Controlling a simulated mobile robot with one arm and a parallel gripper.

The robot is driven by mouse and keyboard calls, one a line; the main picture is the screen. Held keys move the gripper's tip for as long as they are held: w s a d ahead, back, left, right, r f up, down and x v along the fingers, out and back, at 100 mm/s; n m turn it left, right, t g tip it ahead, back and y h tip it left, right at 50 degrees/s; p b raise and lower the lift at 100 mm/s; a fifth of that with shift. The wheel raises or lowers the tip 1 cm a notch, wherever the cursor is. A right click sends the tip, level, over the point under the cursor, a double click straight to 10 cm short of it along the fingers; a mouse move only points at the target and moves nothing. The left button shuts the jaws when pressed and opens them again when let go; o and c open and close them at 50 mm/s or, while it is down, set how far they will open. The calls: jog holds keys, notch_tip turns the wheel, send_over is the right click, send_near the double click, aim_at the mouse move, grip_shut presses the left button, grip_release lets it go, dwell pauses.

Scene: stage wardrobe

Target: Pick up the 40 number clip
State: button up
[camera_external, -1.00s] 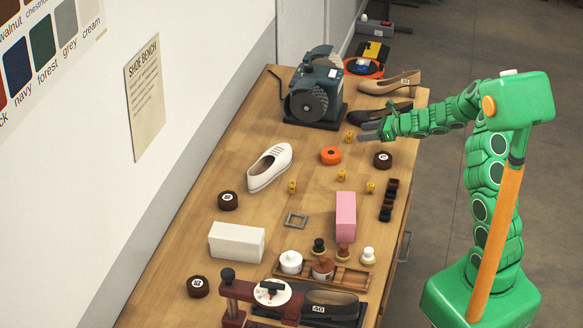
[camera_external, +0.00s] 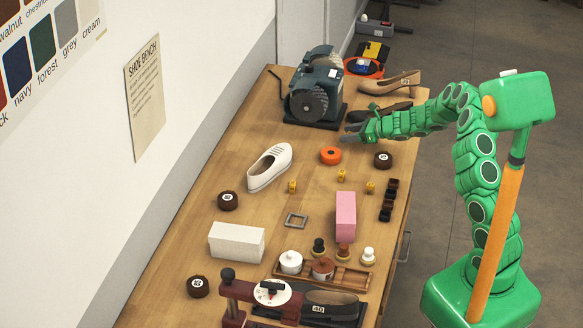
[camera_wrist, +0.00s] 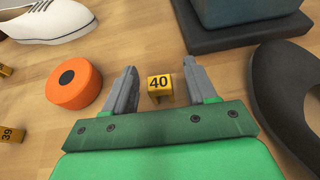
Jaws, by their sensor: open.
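The 40 number clip (camera_wrist: 160,84) is a small yellow piece with a black "40". In the external view my gripper (camera_external: 352,139) is low over the bench and hides the clip. Another yellow clip marked 39 (camera_wrist: 11,134) lies at the left edge of the wrist view.
An orange roll (camera_wrist: 74,84) sits left of my gripper, and a black shoe (camera_wrist: 284,95) to its right. The green grinder (camera_external: 316,86) stands behind. A white shoe (camera_external: 269,167) and several more yellow clips lie on the bench.

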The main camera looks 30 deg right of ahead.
jog(key=shift+w+a+f, duration=0.15)
jog(key=shift+w+a, duration=0.05)
jog(key=c, duration=1)
